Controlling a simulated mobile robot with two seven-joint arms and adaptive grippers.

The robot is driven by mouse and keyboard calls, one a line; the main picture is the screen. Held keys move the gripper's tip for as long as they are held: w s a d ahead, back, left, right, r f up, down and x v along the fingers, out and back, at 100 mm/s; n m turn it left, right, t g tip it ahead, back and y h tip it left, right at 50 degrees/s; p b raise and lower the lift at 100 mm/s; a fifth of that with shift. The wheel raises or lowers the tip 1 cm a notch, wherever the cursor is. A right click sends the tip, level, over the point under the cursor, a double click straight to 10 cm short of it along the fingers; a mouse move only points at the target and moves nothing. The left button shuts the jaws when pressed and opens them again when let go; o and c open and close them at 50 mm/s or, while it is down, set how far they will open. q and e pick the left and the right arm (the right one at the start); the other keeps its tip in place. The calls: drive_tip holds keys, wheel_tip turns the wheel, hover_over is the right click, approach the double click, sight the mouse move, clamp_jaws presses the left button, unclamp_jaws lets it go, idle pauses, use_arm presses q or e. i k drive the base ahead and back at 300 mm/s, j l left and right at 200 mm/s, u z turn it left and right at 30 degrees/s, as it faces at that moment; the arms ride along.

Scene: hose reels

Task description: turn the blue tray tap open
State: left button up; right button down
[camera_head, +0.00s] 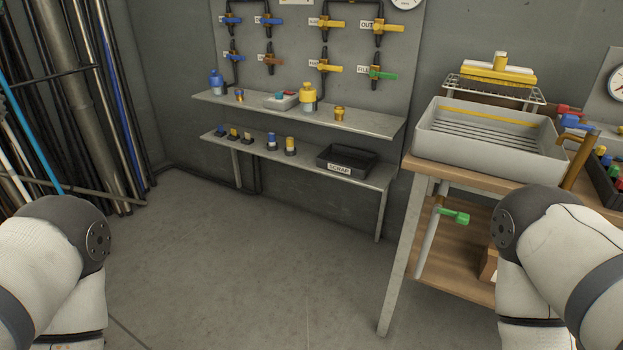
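The blue tray tap (573,121) shows as a small blue handle at the right rear corner of the grey tray (442,151). The tray stands on the wooden workbench at the right. A red handle (568,109) is just above the blue one. The blue handle is small in view, and I cannot tell exactly how it is turned. Only links of my two arms show, at the lower left and lower right. Neither gripper is in view, and no hand is seen near the tap.
A green-handled valve (454,216) hangs on a pipe under the workbench (398,255). A brush (497,68) lies on a wire rack behind the tray. Shelves (375,125) and a valve panel (345,75) are at the back. Pipes lean at the left. The middle floor is clear.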

sight(570, 121)
drive_tip(key=z, duration=1.45)
